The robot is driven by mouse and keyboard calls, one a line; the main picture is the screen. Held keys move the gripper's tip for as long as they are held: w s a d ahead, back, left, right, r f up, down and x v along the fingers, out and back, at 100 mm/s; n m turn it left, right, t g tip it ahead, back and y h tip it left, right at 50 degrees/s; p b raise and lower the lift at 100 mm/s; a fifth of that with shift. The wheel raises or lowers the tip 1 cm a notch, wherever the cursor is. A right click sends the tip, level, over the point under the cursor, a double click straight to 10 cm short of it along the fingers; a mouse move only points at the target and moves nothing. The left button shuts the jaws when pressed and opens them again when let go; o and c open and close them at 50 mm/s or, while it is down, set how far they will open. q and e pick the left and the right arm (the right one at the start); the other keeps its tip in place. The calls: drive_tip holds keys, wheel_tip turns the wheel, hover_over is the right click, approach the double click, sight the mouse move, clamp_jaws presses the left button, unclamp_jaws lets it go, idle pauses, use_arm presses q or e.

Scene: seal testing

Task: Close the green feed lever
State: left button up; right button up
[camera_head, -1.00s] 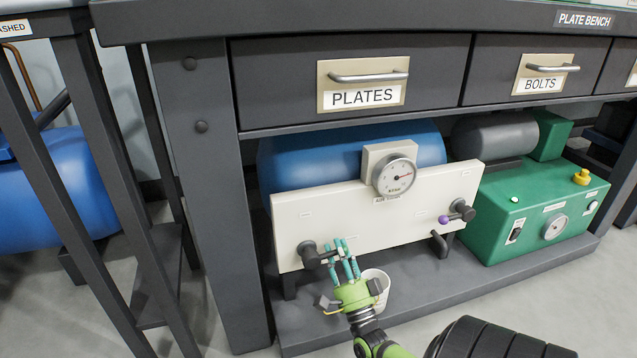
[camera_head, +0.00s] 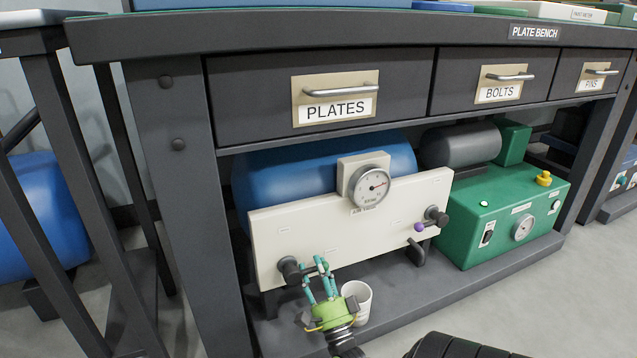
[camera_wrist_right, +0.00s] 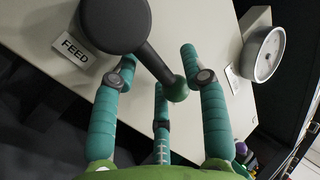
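The feed lever is a dark hub (camera_head: 290,269) with a short arm at the lower left of the cream panel (camera_head: 352,232). In the right wrist view the lever arm (camera_wrist_right: 157,62) slants down and right from the hub to a green knob (camera_wrist_right: 177,88), beside a FEED label (camera_wrist_right: 75,50). My right gripper (camera_head: 319,271) is at the lever's end. In the wrist view its teal fingers (camera_wrist_right: 160,70) are spread, with the knob between them. Gaps show at the sides; contact with the third finger cannot be told. My left gripper is not in view.
A white cup (camera_head: 358,302) stands on the lower shelf just right of my right gripper. A purple-knobbed lever (camera_head: 420,226) is at the panel's right end. A gauge (camera_head: 370,187) sits on the panel's top edge. The bench drawers (camera_head: 240,108) overhang above.

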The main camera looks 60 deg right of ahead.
drive_tip(key=shift+d+r, duration=0.1)
drive_tip(key=shift+d, duration=0.05)
drive_tip(key=shift+s+r, duration=0.1)
drive_tip(key=shift+r, duration=0.5)
wheel_tip(320, 180, up, 7)
drive_tip(key=shift+r, duration=0.9)
drive_tip(key=shift+f, duration=0.1)
